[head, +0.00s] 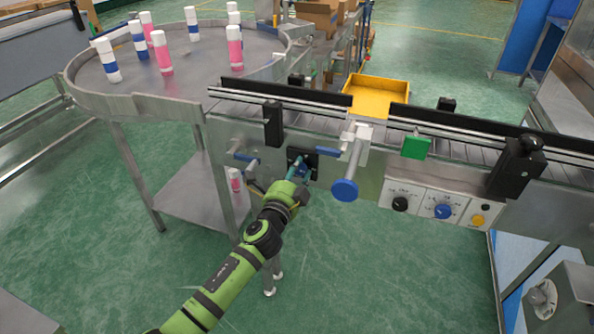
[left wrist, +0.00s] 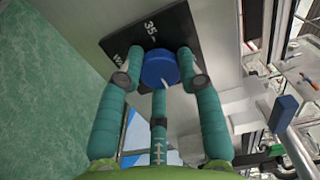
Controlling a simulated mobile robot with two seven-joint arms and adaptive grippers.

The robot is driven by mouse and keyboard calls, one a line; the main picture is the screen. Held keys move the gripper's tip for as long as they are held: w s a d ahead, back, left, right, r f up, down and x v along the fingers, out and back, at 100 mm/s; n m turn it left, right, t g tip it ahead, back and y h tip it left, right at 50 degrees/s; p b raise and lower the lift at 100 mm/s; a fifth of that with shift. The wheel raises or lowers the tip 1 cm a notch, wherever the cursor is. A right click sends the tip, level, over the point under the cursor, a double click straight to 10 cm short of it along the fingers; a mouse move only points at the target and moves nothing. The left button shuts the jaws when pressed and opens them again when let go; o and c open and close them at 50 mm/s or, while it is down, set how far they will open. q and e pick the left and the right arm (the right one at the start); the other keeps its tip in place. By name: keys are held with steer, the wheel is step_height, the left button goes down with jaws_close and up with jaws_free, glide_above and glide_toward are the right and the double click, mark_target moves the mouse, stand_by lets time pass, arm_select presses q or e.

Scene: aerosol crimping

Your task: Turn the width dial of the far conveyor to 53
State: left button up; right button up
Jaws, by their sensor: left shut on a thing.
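The width dial is a blue round knob (left wrist: 160,67) on a black plate (left wrist: 120,38), seen in the left wrist view. The plate carries the number 35 and part of a white word. A short white pointer line shows on the knob's lower edge. My left gripper (left wrist: 160,75) has its teal fingers closed around the knob. In the head view the left gripper (head: 298,170) is at the black plate (head: 313,160) on the conveyor's front side, and it hides the knob there. No 53 mark is readable. My right gripper is not in view.
The conveyor (head: 240,137) has a crank with a blue knob (head: 345,190) close right of the gripper, and a control panel (head: 425,203) farther right. A round table (head: 110,92) with several pink, blue and white cans stands left. A yellow tray (head: 378,95) is behind.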

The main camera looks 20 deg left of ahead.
arm_select(q)
steer(key=shift+d+r+m, duration=0.15)
steer(key=shift+m, duration=0.45)
steer(key=shift+d+r+m, duration=0.1)
steer(key=shift+r+m, duration=0.05)
steer(key=shift+m, duration=0.45)
steer(key=shift+f, duration=0.1)
steer(key=o, duration=1.1)
steer(key=shift+d+f, duration=0.1)
steer(key=shift+o, duration=0.2)
steer(key=shift+s+a+f, duration=0.1)
steer(key=shift+s+a, duration=0.15)
steer(key=shift+s, duration=0.05)
steer(key=s, duration=1.1)
steer(key=shift+s, duration=0.15)
